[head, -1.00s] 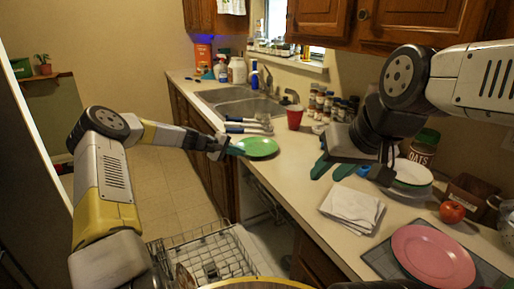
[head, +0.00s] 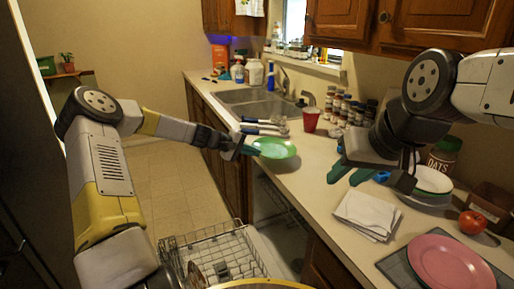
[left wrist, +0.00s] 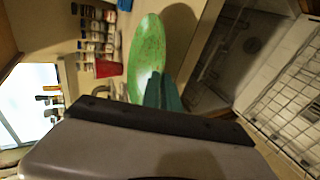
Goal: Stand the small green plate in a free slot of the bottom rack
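The small green plate (head: 275,148) is at the counter's front edge, before the sink. It also shows, seen obliquely, in the left wrist view (left wrist: 147,52). My left gripper (head: 250,150) is at the plate's left edge, its teal fingers (left wrist: 163,92) close together and apparently shut on the rim. Whether the plate is clear of the counter is hard to tell. The bottom rack (head: 218,250), a wire rack pulled out below the counter, holds a brownish round item (head: 197,275). My right gripper (head: 352,172) is open and empty above the counter.
A red cup (head: 311,120), utensils (head: 265,126) and spice jars stand behind the plate. A folded white cloth (head: 367,214), white plates (head: 432,180), a tomato (head: 472,222) and a pink plate (head: 450,262) are at the right. The floor left of the rack is clear.

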